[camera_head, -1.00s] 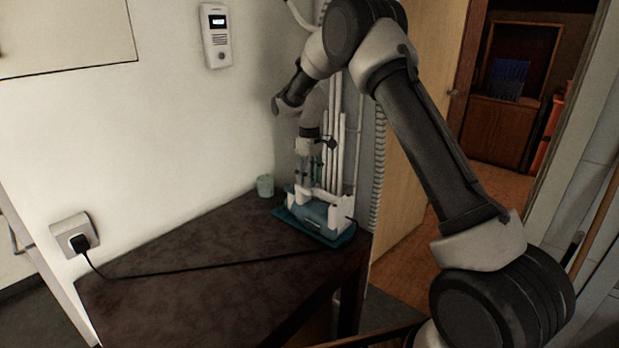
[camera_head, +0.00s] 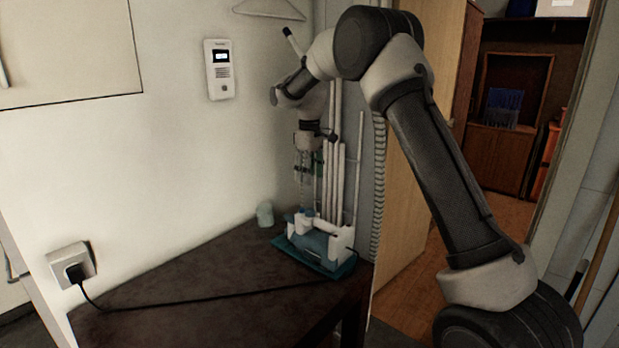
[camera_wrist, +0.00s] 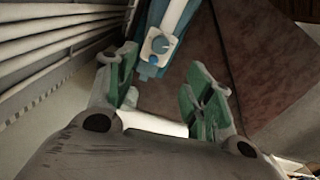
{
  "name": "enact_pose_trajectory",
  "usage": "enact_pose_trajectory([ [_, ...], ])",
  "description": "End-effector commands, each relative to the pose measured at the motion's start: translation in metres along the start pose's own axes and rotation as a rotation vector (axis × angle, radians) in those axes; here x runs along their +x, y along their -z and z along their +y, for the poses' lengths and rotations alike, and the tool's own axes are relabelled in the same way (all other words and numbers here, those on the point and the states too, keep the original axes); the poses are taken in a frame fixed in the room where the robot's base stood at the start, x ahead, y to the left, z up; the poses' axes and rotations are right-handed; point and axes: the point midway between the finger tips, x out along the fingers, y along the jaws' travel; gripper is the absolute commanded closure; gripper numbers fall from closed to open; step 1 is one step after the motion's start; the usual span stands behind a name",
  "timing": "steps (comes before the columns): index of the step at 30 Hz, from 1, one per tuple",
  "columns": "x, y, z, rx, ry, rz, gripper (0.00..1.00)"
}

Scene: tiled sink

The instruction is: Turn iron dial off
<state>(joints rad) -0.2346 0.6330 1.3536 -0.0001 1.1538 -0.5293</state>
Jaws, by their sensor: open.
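A teal and white iron (camera_head: 316,240) stands on a teal pad (camera_head: 312,262) at the far right corner of the dark table. In the wrist view, the upper part of the iron (camera_wrist: 158,22) shows beyond my fingers, with a round blue dial (camera_wrist: 161,44) on a white plate. A second small blue knob (camera_wrist: 153,60) sits just below the dial. My gripper (camera_head: 308,178) hangs above the iron, open and empty. In the wrist view my gripper's green fingers (camera_wrist: 162,66) are spread apart and do not touch the dial. The dial's exact setting is too small to read.
White vertical pipes (camera_head: 334,170) stand close behind the iron. A pale cup (camera_head: 265,214) is at the wall to its left. A black cord (camera_head: 200,299) crosses the table (camera_head: 190,275) to the wall socket (camera_head: 70,262). The table's middle is otherwise clear.

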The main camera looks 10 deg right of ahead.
Motion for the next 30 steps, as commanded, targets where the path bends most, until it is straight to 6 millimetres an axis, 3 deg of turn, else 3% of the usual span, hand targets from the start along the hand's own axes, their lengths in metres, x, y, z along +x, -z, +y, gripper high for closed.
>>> enact_pose_trajectory([
  [6, 0.032, -0.002, 0.0, 0.302, 0.002, -0.004, 0.48],
  [10, 0.046, -0.002, 0.0, 0.414, 0.001, -0.002, 0.48],
  [21, 0.104, -0.003, -0.001, 0.42, 0.001, -0.004, 0.48],
  [30, 0.12, -0.002, 0.0, 0.419, -0.001, -0.001, 0.48],
])
